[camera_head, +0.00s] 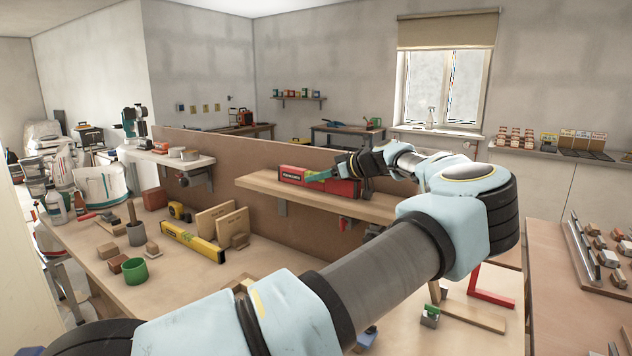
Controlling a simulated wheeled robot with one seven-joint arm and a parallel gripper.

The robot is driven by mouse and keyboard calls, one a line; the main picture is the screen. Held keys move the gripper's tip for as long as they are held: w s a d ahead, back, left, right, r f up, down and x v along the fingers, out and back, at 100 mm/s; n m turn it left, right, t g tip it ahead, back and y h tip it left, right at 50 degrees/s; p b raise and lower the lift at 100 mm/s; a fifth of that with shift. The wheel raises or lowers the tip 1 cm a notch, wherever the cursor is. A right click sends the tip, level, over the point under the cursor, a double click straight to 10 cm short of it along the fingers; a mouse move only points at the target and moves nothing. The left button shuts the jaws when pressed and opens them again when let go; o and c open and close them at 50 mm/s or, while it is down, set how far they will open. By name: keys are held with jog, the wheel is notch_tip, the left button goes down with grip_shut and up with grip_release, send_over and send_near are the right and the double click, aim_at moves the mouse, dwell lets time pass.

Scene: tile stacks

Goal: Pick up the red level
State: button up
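The red level (291,175) lies lengthwise on the raised wooden shelf in the middle of the view, with pale lettering on its left part. My gripper (337,168) is at the right part of the level, reaching in from the right. A narrow green piece crosses the level's middle; I cannot tell what it belongs to.
The shelf (262,184) has bare room at its left end, with a brown panel behind it. On the lower bench are a yellow level (193,242), a green cup (135,271), a tape measure (179,211) and wooden blocks. A red square (492,287) lies at right.

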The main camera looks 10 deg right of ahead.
grip_shut()
jog(key=shift+r, duration=0.1)
dwell(0.9)
